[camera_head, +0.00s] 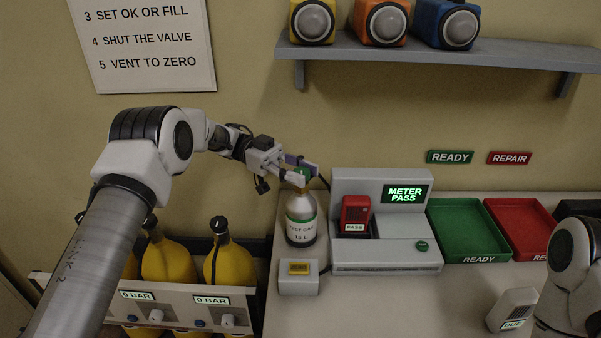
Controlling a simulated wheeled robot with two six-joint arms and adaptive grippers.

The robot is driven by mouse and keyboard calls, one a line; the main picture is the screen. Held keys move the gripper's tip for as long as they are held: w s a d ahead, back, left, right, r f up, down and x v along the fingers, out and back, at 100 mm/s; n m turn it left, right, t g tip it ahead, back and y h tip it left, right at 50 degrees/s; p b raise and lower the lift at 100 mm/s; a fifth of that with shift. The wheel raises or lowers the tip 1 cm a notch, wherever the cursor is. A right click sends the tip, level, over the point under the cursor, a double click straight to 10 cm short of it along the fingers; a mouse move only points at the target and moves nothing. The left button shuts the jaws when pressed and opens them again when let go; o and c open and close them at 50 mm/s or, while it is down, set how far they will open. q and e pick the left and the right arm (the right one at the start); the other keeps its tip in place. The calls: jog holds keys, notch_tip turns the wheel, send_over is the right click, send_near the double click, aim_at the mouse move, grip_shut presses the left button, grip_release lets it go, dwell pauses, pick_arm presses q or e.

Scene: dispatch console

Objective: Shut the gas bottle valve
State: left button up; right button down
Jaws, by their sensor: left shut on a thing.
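The gas bottle (301,222) stands upright on the table, left of the grey meter station. It is pale with a green band and a label reading "TEST GAS". My left gripper (302,174) is at the top of the bottle, shut on its green valve knob (304,173), which shows only in part between the fingers. The meter station (385,257) has a screen (405,194) reading "METER PASS". A red meter (355,211) sits in it, its label reading "PASS". My right gripper is out of view; only part of that arm shows at the lower right.
A green tray (463,205) and a red tray (518,206) are to the right. A pale device marked "DUE" (512,308) lies near the front. Yellow cylinders (228,263) stand at the left.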

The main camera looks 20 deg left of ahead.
aim_at(301, 170)
pick_arm(q)
jog(key=o, duration=1.2)
jog(key=shift+d, duration=0.1)
notch_tip(301, 170, up, 10)
jog(key=shift+f, duration=0.1)
